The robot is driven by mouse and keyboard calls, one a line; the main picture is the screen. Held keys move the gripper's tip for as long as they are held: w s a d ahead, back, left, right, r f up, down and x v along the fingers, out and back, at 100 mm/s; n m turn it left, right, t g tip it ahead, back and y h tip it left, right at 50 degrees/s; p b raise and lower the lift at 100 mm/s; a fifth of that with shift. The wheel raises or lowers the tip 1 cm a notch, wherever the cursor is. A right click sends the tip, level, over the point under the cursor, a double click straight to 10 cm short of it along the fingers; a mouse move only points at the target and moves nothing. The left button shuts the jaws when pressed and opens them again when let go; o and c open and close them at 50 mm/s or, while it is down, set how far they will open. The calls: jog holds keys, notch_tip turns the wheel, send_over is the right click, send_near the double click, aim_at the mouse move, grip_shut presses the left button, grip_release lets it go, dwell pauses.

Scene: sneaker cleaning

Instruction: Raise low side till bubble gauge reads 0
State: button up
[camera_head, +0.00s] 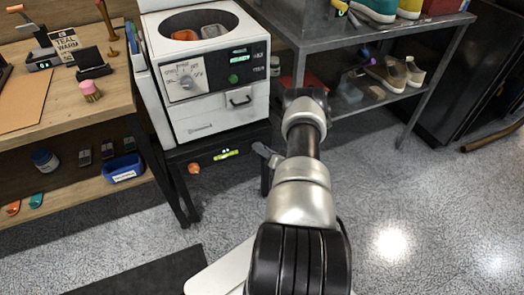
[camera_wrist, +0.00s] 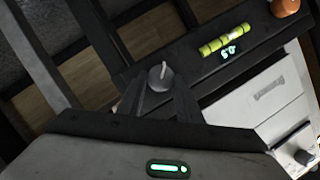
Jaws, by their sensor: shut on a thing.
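The yellow-green bubble gauge (camera_head: 225,154) is on the dark front rail of the stand (camera_head: 232,141) under the white machine (camera_head: 205,110). It also shows in the wrist view (camera_wrist: 212,47), beside a small lit display (camera_wrist: 229,51) whose figure I cannot read surely. The bubble's exact position is too small to tell. A grey knob (camera_wrist: 158,78) with a pale pointer sits at one end of the rail. My gripper (camera_wrist: 162,98) is shut on the grey knob, its dark fingers reaching up to it.
An orange knob (camera_head: 194,168) is at the rail's left end. A wooden shelf unit (camera_head: 75,123) stands at the left. A metal rack (camera_head: 365,112) with shoes stands close at the right. The grey floor (camera_head: 420,235) at front right is clear.

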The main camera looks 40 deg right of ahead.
jog(key=m, duration=0.1)
jog(key=m+t+y, duration=0.1)
jog(key=m, duration=0.1)
jog(key=shift+s+d+f, duration=0.1)
jog(key=shift+f, duration=0.15)
jog(key=shift+y, duration=0.3)
dwell(0.3)
jog(key=o, duration=1)
jog(key=shift+o, duration=0.2)
jog(key=s+d+r+p, duration=0.1)
jog(key=s, duration=0.7)
jog(key=s+r+p, duration=0.1)
jog(key=s+p, duration=0.1)
jog(key=s, duration=0.7)
jog(key=shift+d+r, duration=0.25)
jog(key=shift+d, duration=0.1)
